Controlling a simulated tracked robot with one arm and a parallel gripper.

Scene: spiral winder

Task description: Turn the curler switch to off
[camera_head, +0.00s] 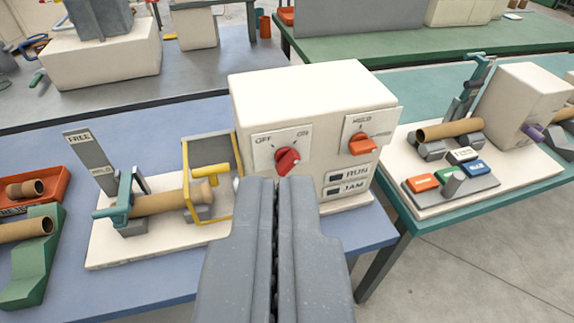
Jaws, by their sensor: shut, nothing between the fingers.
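The cream machine box (290,90) stands on the blue table. Its left front plate (263,140) reads OFF at the left and ON at the right. A red knob (286,161) sits on that plate; its raised grip tilts up to the right, towards ON. My gripper (270,181) is shut and empty, with its tips just below the red knob in the picture. I cannot tell whether they touch it. A second plate to the right holds an orange knob (362,145); its small lettering is hard to read.
RUN and JAM labels (348,180) sit below the orange knob. To the left, a clamp holds a cardboard tube (160,201) beside a yellow-framed guard (211,168) and a FREE/HELD sign (91,160). A green table (435,225) with another station stands at right.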

